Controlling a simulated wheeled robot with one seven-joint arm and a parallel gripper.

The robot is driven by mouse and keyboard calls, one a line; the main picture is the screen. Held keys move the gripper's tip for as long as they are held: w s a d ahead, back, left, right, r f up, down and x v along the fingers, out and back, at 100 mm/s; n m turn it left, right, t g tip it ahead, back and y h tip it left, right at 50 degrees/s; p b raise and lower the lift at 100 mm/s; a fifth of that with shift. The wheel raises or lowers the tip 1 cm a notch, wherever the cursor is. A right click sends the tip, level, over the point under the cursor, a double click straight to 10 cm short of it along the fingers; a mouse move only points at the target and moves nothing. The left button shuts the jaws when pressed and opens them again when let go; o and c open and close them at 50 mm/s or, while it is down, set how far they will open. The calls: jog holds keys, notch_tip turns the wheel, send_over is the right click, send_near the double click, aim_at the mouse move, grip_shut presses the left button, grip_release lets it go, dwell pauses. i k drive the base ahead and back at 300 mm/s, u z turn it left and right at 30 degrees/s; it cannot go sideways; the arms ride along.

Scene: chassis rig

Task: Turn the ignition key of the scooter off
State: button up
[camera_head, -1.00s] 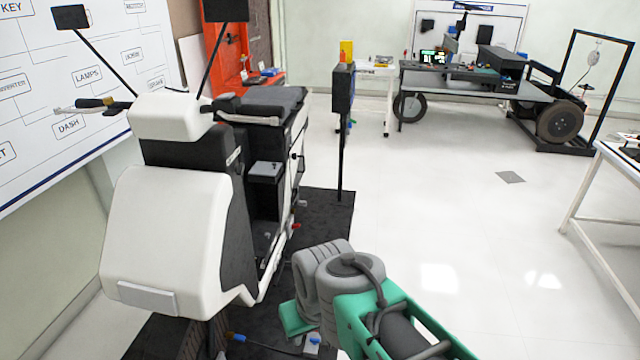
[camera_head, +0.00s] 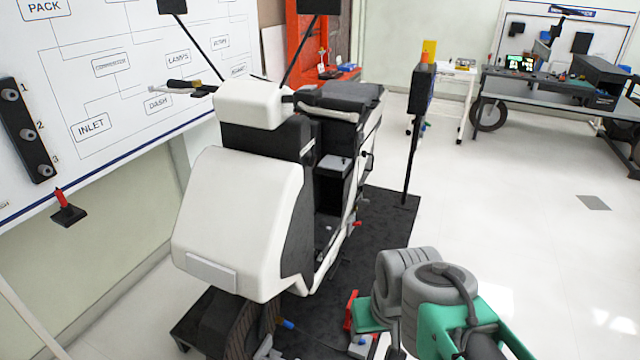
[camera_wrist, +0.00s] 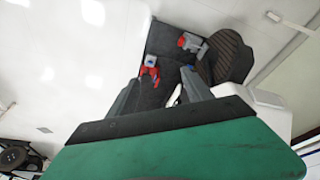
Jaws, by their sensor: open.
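The scooter (camera_head: 235,220), white and black, stands in the middle of the head view with its front towards me. Its handlebar grip (camera_head: 178,84) sticks out to the left. I cannot make out the ignition key in either view. My arm is at the bottom right of the head view, right of the scooter's front and apart from it. My gripper (camera_wrist: 160,88) shows in the wrist view with its two grey fingers apart and nothing between them held. Beyond it are the scooter's black wheel (camera_wrist: 230,55) and part of its white body (camera_wrist: 265,102).
A black mat (camera_head: 385,215) lies under the scooter, with red and blue clamp-like pieces near the front wheel. A black post (camera_head: 411,150) stands right of the scooter. A labelled wall board (camera_head: 100,110) is at left.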

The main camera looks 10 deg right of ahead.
aim_at(311, 161)
jog(key=u, duration=4.05)
jog(key=k, duration=2)
jog(key=z, duration=1.5)
jog(key=i, duration=0.55)
jog(key=u, duration=0.05)
